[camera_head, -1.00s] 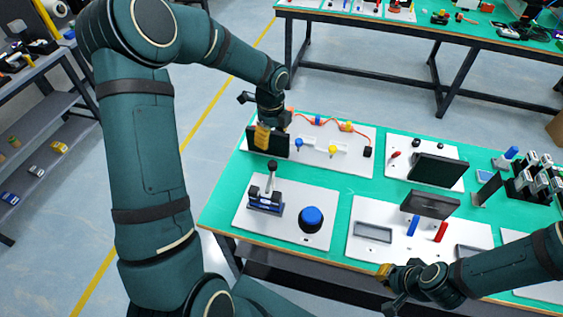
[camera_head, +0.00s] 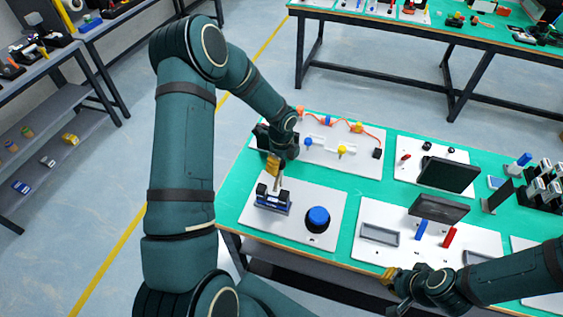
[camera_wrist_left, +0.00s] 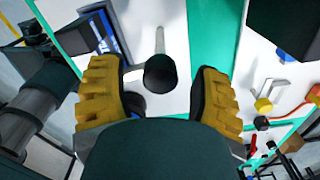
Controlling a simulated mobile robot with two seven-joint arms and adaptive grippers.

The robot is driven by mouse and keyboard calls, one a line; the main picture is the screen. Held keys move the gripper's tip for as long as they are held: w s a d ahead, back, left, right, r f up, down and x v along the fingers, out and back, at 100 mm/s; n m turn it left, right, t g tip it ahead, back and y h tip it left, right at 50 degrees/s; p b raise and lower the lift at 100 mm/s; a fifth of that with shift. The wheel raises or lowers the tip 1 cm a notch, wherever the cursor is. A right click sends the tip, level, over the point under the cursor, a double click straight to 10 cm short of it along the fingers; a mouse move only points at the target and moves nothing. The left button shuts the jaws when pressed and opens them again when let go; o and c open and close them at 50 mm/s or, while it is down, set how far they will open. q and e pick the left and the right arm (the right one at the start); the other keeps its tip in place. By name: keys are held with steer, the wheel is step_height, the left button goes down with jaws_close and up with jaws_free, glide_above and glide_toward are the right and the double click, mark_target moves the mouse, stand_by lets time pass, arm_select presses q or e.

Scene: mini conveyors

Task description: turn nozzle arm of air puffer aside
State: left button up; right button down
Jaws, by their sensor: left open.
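On a white board (camera_head: 300,243) at the left of the table stands a blue-and-black device (camera_head: 270,200) with an upright pale rod, which I take to be the air puffer's arm. A blue dome (camera_head: 318,217) on a black base sits beside it. My left gripper (camera_head: 274,167) is directly above the device and hides the rod's top in the head view. In the left wrist view, my gripper (camera_wrist_left: 155,72) is open. The rod's black knob (camera_wrist_left: 160,73) shows between its yellow fingers, with gaps on both sides. My right gripper (camera_head: 392,276) is at the table's front edge; its jaws are unclear.
Behind is a white board with an orange cable (camera_head: 340,124) and yellow and blue knobs. To the right are dark screens (camera_head: 438,208), a blue block (camera_head: 422,229) and a red block (camera_head: 448,237). Green tabletop (camera_head: 352,205) is bare between the boards.

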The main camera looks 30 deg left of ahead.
arm_select(q)
jaws_close()
stand_by(0.4)
steer(key=n+b, duration=0.2)
steer(key=n, duration=0.1)
steer(key=shift+f+n, duration=0.15)
steer(key=shift+n, duration=0.25)
steer(key=n+b, duration=0.2)
steer(key=n, duration=0.2)
steer(key=shift+b, duration=0.35)
steer(key=n+b, duration=0.1)
steer(key=n, duration=0.3)
steer(key=shift+n+b, duration=0.8)
steer(key=shift+n, duration=1.3)
